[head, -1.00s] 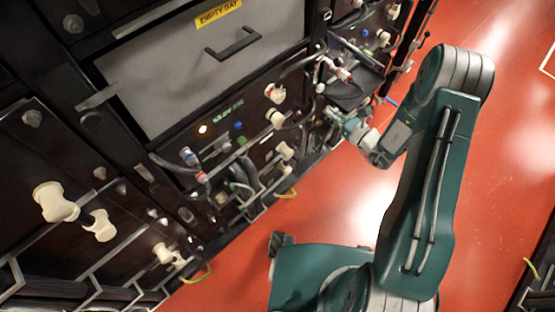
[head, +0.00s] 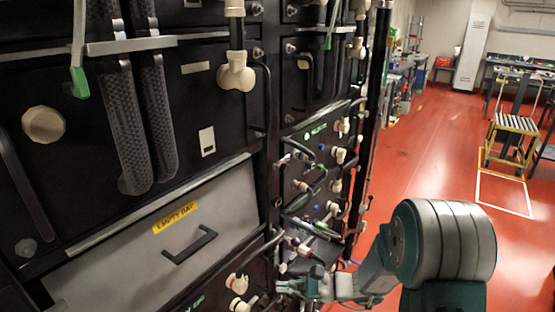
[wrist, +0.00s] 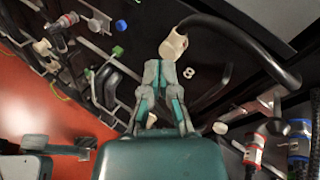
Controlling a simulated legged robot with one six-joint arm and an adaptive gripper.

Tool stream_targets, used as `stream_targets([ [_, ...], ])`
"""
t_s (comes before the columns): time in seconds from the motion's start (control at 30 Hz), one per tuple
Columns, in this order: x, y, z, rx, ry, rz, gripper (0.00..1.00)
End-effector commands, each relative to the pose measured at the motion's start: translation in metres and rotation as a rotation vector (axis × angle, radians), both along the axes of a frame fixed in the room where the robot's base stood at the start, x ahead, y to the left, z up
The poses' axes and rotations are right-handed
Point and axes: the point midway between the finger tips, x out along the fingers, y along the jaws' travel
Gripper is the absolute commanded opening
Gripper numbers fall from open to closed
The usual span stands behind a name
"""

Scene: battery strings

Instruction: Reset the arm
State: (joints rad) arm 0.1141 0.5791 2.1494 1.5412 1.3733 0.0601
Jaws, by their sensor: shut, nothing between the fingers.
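My arm (head: 445,245) reaches from the lower right of the head view toward the battery rack. My gripper (head: 290,287) is low in the head view, close in front of the rack's lower modules. In the wrist view my gripper (wrist: 159,72) has its fingertips together with nothing between them. A cream elbow connector (wrist: 173,45) on a black cable shows just beyond the fingertips; I cannot tell whether they touch it.
The rack has a grey drawer front (head: 130,265) labelled EMPTY BAY and several connectors and cables. Open red floor (head: 425,150) lies right of the rack. A yellow step stool (head: 510,130) stands farther back.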

Motion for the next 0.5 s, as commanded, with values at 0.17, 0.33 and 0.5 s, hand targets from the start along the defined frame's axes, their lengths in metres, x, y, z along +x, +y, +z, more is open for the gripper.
stream_targets([
  [0.17,-0.04,0.003,0.039,-0.173,-0.143,0.176,0.0],
  [0.33,-0.078,-0.004,0.064,-0.354,-0.283,0.327,0.0],
  [0.5,-0.112,-0.019,0.082,-0.551,-0.428,0.459,0.0],
])
